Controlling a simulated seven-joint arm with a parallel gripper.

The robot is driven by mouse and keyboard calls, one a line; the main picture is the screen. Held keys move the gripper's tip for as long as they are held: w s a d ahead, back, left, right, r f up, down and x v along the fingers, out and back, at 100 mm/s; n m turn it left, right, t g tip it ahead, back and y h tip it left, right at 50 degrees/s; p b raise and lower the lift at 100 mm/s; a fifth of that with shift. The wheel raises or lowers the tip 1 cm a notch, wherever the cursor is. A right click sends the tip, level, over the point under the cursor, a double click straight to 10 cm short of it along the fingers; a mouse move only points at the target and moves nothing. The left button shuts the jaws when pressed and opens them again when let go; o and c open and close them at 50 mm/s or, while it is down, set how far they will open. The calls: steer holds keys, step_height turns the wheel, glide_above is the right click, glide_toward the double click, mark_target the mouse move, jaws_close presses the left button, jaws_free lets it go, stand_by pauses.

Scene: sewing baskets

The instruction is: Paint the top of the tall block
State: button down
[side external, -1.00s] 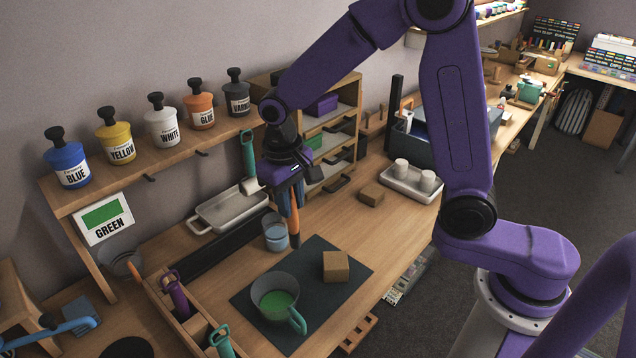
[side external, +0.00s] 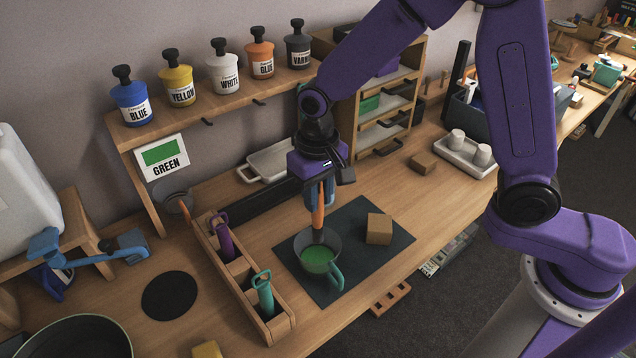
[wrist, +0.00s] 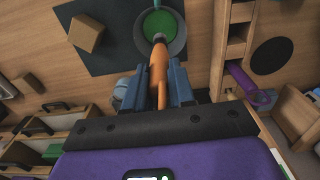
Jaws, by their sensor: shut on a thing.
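My gripper (side external: 319,192) is shut on an orange-handled brush (side external: 318,212), which points down. The brush's dark lower end is at the mouth of a grey cup (side external: 336,245) holding green paint (side external: 318,257); I cannot tell whether the bristles touch the paint. In the wrist view the brush handle (wrist: 158,76) runs from between my fingers to the cup (wrist: 178,39). A plain brown block (side external: 379,229), the taller-looking of two, stands on the dark mat (side external: 300,284) right of the cup. It also shows in the wrist view (wrist: 87,33). No green shows on its top.
A sign reading GREEN (side external: 163,157) hangs under the shelf of labelled pots (side external: 224,76). A lower brown block (side external: 422,163) lies behind the mat. A wooden holder (side external: 240,272) with purple and teal handled tools stands left of the cup. A white tray (side external: 467,156) is at right.

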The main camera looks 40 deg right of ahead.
mark_target(318, 224)
steer(key=shift+f, duration=4.2)
steer(key=shift+r, duration=5.4)
steer(key=shift+r, duration=2)
